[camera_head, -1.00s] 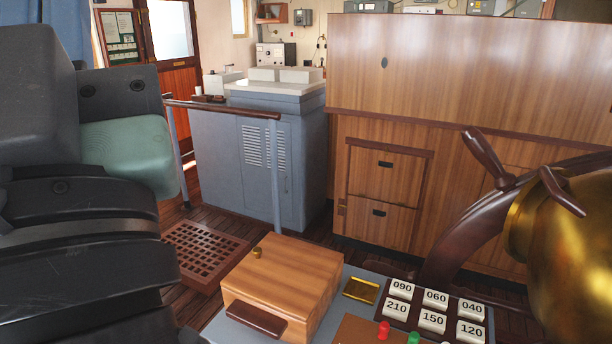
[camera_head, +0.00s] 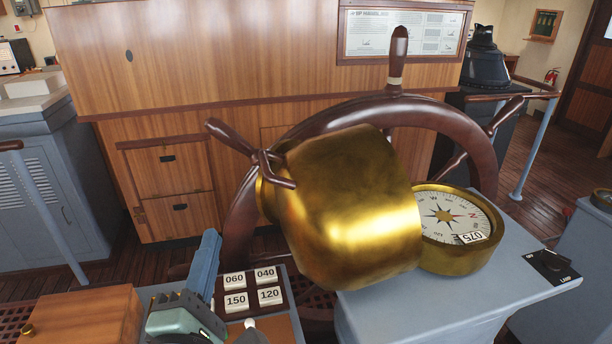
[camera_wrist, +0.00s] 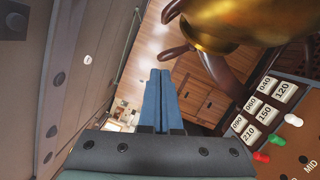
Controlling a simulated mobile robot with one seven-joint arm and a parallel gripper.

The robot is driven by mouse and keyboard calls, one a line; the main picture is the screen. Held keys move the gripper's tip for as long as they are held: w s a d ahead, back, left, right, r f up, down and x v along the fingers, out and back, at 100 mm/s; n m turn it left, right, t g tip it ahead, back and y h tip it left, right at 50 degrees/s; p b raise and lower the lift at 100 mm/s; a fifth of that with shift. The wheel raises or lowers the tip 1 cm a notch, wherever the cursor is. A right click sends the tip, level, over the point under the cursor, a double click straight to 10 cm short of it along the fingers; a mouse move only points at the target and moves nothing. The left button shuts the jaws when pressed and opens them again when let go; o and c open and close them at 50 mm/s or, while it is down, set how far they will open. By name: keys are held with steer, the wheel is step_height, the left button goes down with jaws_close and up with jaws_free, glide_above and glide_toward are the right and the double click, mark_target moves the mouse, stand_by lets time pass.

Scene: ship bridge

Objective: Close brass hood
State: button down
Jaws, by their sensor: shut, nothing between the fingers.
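The brass hood (camera_head: 350,210) is a large golden dome tipped open to the left of the compass (camera_head: 445,222), its edge beside the compass's brass rim. The compass card and a small 025 tag lie uncovered.
The wooden steering wheel (camera_head: 385,112) stands behind the hood. White number tiles (camera_head: 252,287) lie on the console beside my gripper. A wooden box (camera_head: 85,312) is at the lower left. A black lamp switch (camera_head: 553,264) is on the grey pedestal top, right of the compass.

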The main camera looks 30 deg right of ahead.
steer(key=w+d+r+p, duration=0.2)
steer(key=w+d+p, duration=0.3)
steer(key=w+d, duration=0.2)
steer(key=shift+w+d, duration=0.15)
steer(key=shift+d, duration=0.95)
